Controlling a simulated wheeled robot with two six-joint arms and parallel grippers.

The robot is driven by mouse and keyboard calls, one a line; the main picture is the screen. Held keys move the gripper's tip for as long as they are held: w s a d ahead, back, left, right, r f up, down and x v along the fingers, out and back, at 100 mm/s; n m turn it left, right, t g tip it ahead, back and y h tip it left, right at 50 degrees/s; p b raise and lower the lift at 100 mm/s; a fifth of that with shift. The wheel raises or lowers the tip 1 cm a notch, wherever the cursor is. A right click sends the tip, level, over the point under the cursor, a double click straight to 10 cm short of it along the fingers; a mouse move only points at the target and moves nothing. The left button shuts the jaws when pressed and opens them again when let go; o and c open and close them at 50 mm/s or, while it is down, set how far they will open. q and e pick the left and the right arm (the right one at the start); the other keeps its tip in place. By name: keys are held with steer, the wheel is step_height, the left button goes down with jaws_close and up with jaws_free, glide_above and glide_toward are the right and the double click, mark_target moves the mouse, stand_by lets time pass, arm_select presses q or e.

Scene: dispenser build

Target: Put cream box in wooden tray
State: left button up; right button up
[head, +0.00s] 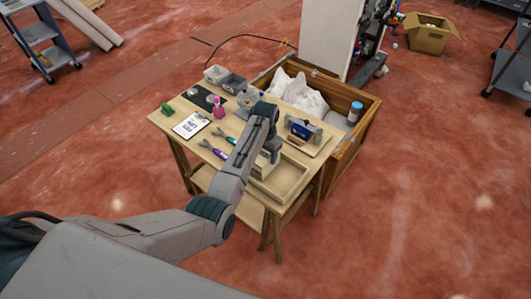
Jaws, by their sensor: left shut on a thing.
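The wooden tray (296,191) is a shallow, light tray at the near right corner of the wooden table. My left arm reaches in from the left, and my left gripper (270,152) points down at the tray's back left side. It is shut on a small pale block that looks like the cream box (261,163). The arm and gripper hide part of the box, and I cannot tell whether it touches the tray floor. My right gripper is not in view.
On the table are wrench-like tools (213,149), a clipboard (191,125), a pink bottle (219,108), a green item (167,109), small bins (233,83) and a blue device (303,129). A wooden crate (357,133) with white wrapping stands behind right.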

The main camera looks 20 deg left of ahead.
arm_select(q)
steer(key=shift+s+f, duration=0.1)
steer(key=shift+f, duration=0.05)
steer(key=shift+f, duration=0.2)
steer(key=o, duration=1.1)
steer(key=shift+r, duration=0.1)
steer(key=shift+r+b, duration=1.65)
steer(key=shift+r, duration=4.45)
